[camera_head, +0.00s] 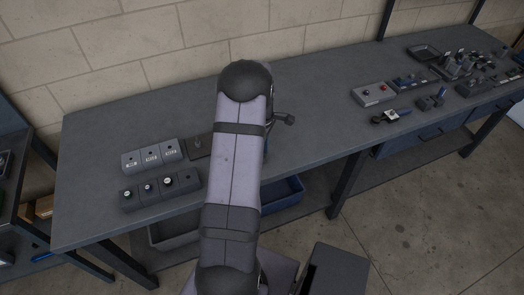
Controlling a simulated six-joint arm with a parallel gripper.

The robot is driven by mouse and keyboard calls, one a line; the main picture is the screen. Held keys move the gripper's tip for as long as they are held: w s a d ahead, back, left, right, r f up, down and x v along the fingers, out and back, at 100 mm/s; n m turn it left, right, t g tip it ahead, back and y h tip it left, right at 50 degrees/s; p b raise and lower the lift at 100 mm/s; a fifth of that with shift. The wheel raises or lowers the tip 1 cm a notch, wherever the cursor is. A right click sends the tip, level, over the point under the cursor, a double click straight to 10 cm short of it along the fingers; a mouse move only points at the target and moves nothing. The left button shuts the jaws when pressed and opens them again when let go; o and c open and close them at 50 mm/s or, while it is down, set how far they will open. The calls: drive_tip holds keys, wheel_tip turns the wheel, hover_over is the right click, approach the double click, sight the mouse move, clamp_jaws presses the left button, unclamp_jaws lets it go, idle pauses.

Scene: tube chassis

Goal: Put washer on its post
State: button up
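My arm crosses the middle of the view and hides the bench behind it. On the left of the bench is a front row of dark blocks (160,190). Three of them carry small round pieces on top, some with pale rings; the rightmost block (188,177) shows only a small dark spot. I cannot tell posts from washers at this size. A dark flat plate (197,147) lies to the left of my arm, partly covered by it. No loose washer can be made out.
A row of lighter grey blocks (151,156) stands behind the dark ones. The grey bench (320,125) is mostly bare in the middle. A grey box with red buttons (374,94), a dark tray (422,52) and several small parts crowd its right end. A blue bin (283,194) sits below.

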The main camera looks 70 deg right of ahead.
drive_tip(key=o, duration=1.1)
drive_tip(key=shift+r, duration=0.15)
wheel_tip(320, 180, up, 7)
drive_tip(key=b, duration=0.2)
drive_tip(key=shift+b, duration=0.3)
